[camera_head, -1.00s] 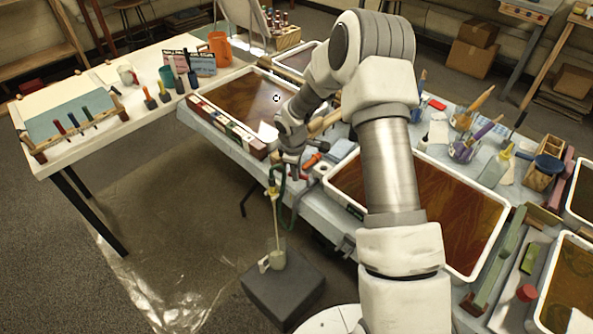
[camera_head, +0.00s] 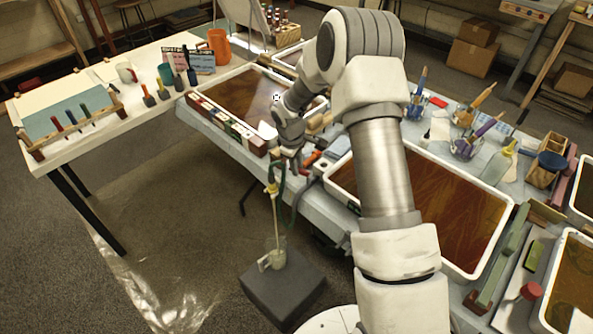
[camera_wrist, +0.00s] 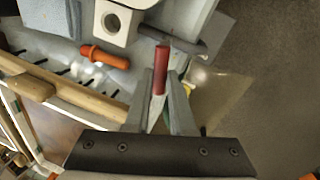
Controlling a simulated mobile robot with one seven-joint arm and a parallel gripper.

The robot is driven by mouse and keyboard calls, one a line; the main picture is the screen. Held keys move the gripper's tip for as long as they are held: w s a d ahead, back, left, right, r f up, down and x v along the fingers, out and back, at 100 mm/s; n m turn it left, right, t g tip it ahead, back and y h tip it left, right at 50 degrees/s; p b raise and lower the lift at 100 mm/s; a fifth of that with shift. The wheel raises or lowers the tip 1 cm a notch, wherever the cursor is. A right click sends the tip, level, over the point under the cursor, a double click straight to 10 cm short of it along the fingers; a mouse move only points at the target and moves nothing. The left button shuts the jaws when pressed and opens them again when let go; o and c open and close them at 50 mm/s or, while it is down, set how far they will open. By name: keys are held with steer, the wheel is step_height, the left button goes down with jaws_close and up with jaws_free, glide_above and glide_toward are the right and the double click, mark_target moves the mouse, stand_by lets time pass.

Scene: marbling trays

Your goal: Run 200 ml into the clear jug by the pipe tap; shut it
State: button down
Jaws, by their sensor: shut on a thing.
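The clear jug (camera_head: 276,259) stands upright on a dark grey block (camera_head: 282,287) on the floor, its handle to the left. Pale liquid shows inside it, but its level against any marks is too small to read. The pipe tap (camera_head: 272,188) is a small brass-coloured fitting above the jug. A thin pale stream (camera_head: 275,217) runs from it down into the jug. My gripper (camera_head: 292,158) is above the tap at the table edge. In the wrist view my gripper (camera_wrist: 160,80) is shut on a red lever (camera_wrist: 160,67), which stands between its fingers.
A green hose (camera_head: 296,196) hangs beside the tap. Marbling trays (camera_head: 243,140) lie on the blue-covered table, with an orange-handled tool (camera_wrist: 103,57) near my gripper. Clear plastic sheeting (camera_head: 150,235) covers the floor left of the block.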

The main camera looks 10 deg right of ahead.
steer(key=m, duration=0.1)
steer(key=m+b, duration=0.1)
steer(key=m, duration=0.1)
steer(key=shift+w+d, duration=0.35)
steer(key=c, duration=0.8)
jaws_free()
steer(key=shift+o, duration=0.2)
step_height(320, 180, up, 17)
steer(key=s+a+p, duration=0.1)
steer(key=a, duration=0.2)
steer(key=shift+s+p, duration=0.35)
steer(key=shift+s, duration=0.05)
